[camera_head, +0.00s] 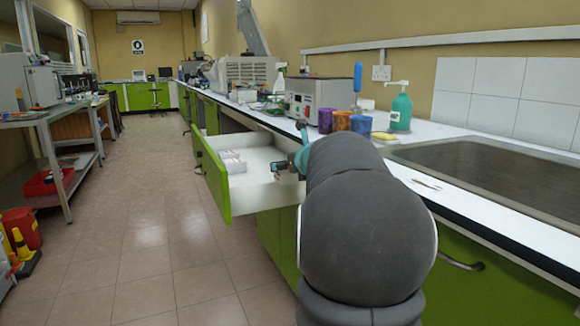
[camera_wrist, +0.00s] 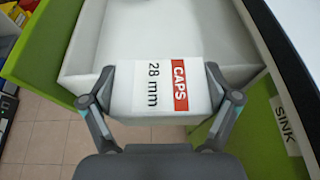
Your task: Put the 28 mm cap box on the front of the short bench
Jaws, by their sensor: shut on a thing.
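The 28 mm cap box (camera_wrist: 160,90) is white with a red "CAPS" band and "28 mm" print. In the wrist view it sits between the two fingers of my gripper (camera_wrist: 159,82), which is shut on its sides. Behind it is the white inside of an open green-fronted drawer (camera_head: 215,180). In the head view my gripper (camera_head: 287,165) is over the drawer's near side, and the box cannot be made out there. Which surface is the short bench cannot be told; a metal-legged bench (camera_head: 45,118) stands at the left.
Small white boxes (camera_head: 232,160) lie in the drawer. The right worktop holds a grey instrument (camera_head: 318,98), coloured cups (camera_head: 342,121), a green pump bottle (camera_head: 401,110) and a sink (camera_head: 480,180). A red bin (camera_head: 22,228) and yellow cones stand at left. The tiled aisle (camera_head: 130,210) is clear.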

